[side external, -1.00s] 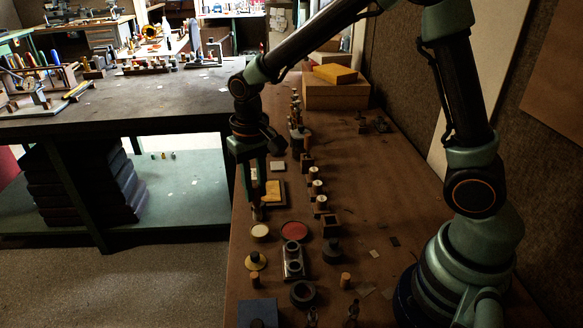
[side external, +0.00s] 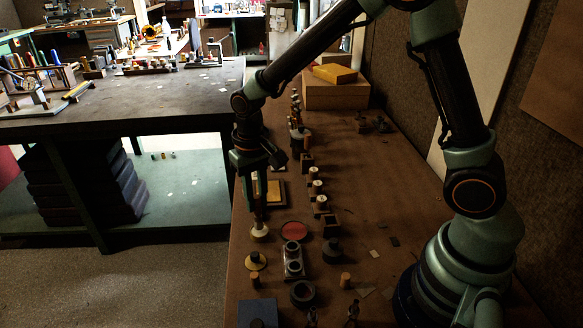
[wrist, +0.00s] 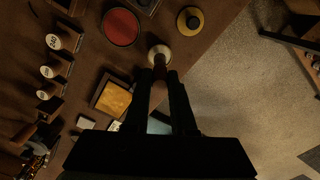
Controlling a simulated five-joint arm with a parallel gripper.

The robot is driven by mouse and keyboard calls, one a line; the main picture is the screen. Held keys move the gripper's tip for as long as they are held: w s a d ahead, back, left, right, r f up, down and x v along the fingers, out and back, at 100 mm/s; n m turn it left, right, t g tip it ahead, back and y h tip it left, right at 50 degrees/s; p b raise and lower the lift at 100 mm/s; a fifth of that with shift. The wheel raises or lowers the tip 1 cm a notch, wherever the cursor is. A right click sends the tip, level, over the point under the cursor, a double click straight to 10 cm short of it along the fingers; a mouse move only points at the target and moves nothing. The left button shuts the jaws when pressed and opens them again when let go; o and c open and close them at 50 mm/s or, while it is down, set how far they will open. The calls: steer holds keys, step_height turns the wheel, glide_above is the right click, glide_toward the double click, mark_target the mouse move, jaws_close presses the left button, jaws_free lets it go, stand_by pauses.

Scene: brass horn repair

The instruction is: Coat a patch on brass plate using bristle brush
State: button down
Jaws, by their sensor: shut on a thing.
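My gripper (side external: 259,196) points down and is shut on the handle of a brush (side external: 259,214); the brush also shows between the fingers in the wrist view (wrist: 159,66). The brush is about upright, its lower end at a small round cream dish (side external: 260,232), also in the wrist view (wrist: 160,51). The bristles are too small to make out, and I cannot tell whether they touch the dish's contents. The brass plate (side external: 275,191) looks like a golden square in a dark frame, behind the gripper and partly hidden by it; it shows clearly in the wrist view (wrist: 114,98).
A red round pad (side external: 294,231) lies right of the cream dish. A yellow disc with a dark knob (side external: 256,261) lies in front. A metal block with round cups (side external: 293,260) and several white-topped spools (side external: 316,187) stand to the right. The bench's left edge is close to the gripper.

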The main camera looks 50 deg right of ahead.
steer(key=shift+f, duration=0.6)
stand_by(1.5)
steer(key=shift+r, duration=3.6)
